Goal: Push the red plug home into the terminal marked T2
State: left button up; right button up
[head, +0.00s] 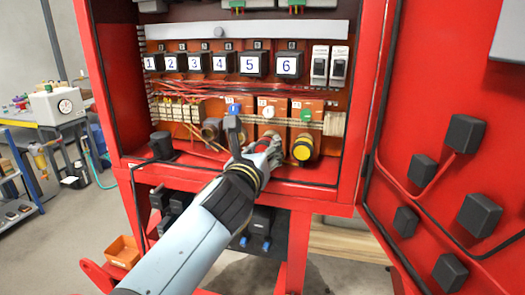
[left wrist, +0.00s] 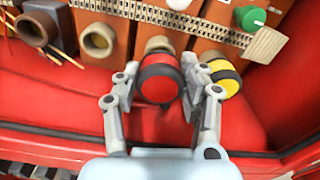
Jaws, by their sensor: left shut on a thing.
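The red plug (left wrist: 160,80), with a dark band round it, sits between the two fingers of my left gripper (left wrist: 163,88) in the left wrist view. The gripper is shut on it. A tan round socket (left wrist: 158,44) shows just behind the plug, in line with it. I cannot tell how deep the plug sits in it. In the head view my left gripper (head: 256,148) is in front of the terminal row and mostly hides the plug. The terminal there has a white button (head: 267,111); its label is too small to read. My right gripper is not in view.
A yellow plug (left wrist: 227,80) with black bands sits close beside the right finger, under the terminal with the green button (head: 306,114). An empty tan socket (left wrist: 97,40) is to the left. The red cabinet floor lies below, and the open red door (head: 440,90) stands at right.

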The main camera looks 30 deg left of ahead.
pick_arm(q)
jog(key=shift+x, duration=1.15)
jog(key=o, duration=1.2)
jog(key=shift+s, duration=0.3)
jog(key=v, duration=1.1)
jog(key=shift+s+d, duration=0.1)
jog(key=shift+s, duration=0.1)
